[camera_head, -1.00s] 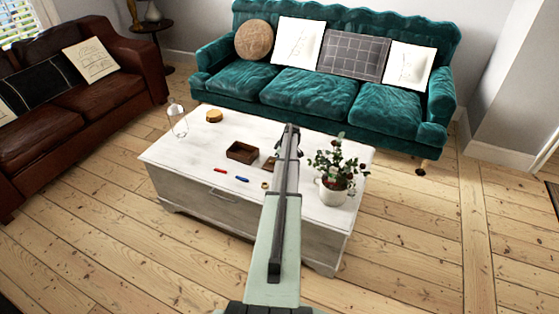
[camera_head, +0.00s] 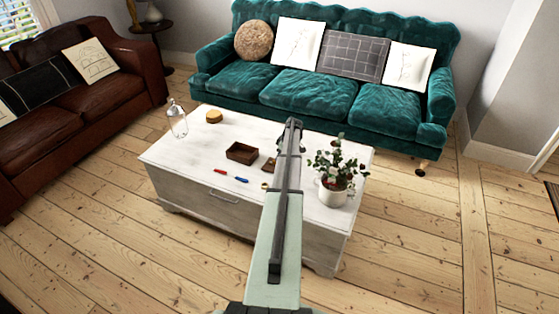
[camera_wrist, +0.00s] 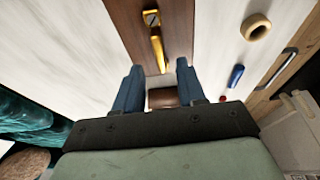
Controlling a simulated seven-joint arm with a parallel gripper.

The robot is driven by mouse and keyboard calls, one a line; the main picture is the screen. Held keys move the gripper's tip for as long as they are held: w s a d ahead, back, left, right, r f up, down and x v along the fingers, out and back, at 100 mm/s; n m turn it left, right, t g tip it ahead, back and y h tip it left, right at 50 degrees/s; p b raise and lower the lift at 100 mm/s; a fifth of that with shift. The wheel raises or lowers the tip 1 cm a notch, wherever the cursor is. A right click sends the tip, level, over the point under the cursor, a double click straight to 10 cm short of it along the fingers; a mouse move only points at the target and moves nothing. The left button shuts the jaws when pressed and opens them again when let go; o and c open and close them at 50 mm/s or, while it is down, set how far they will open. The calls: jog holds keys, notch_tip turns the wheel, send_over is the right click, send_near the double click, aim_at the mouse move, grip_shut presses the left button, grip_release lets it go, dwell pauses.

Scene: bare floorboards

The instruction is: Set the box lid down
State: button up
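The box lid (camera_wrist: 180,35) is a brown wooden panel with a gold handle (camera_wrist: 157,48), close in the wrist view. It appears to lie flat on the white table, handle up. In the head view a small part of the lid (camera_head: 268,166) shows left of my arm, which hides the rest. My gripper (camera_wrist: 158,72) has its two blue fingers spread apart, with the handle just beyond the gap and not clamped. The open brown box (camera_head: 241,153) stands to the left of the lid and also shows between the fingers (camera_wrist: 163,98).
On the white table (camera_head: 180,150) are a blue pen-like item (camera_head: 241,180), a red one (camera_head: 220,172), a gold ring (camera_wrist: 256,27), a glass lantern (camera_head: 177,119), a round yellow-brown item (camera_head: 214,116) and a potted plant (camera_head: 336,180). The left table top has free room.

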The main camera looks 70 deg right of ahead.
jog(key=v, duration=0.8)
jog(key=shift+s+r, duration=0.1)
